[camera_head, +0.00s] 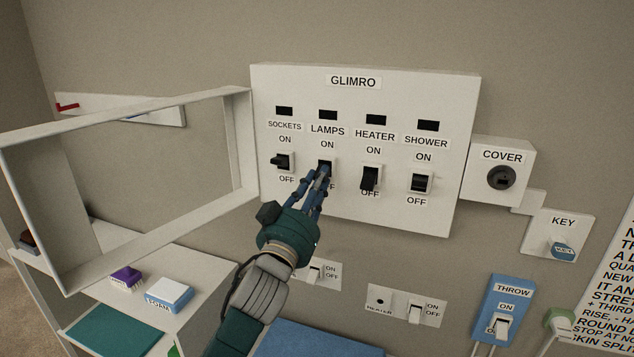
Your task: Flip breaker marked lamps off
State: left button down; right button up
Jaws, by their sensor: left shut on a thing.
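A white breaker panel (440,84) headed GLIMRO is on the wall with four breakers: SOCKETS, LAMPS, HEATER and SHOWER. The LAMPS breaker (325,163) is second from the left, under its ON label; my fingers partly hide it and its OFF label. My left gripper (323,173) reaches up from below, with its fingertips shut on the LAMPS breaker lever. The exact lever position is hard to tell. The small windows above all the breakers are dark. My right gripper is not in view.
The panel's framed cover (243,140) stands open to the left. Black levers of SOCKETS (282,161) and HEATER (370,179) flank my fingers. A COVER lock (501,178), a KEY plate (563,250) and a blue THROW switch (497,300) are right. Shelves (190,265) stand lower left.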

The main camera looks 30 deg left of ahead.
pick_arm(q)
jog(key=shift+s+r, duration=0.1)
jog(key=shift+r, duration=0.35)
dwell(0.5)
jog(key=c, duration=1.7)
grip_release()
jog(key=shift+o, duration=0.8)
jog(key=shift+f, duration=0.1)
jog(key=shift+d+f, duration=0.1)
jog(key=shift+f, duration=0.05)
jog(key=v, duration=1.1)
jog(key=shift+s+f, duration=0.15)
jog(key=shift+s, duration=0.25)
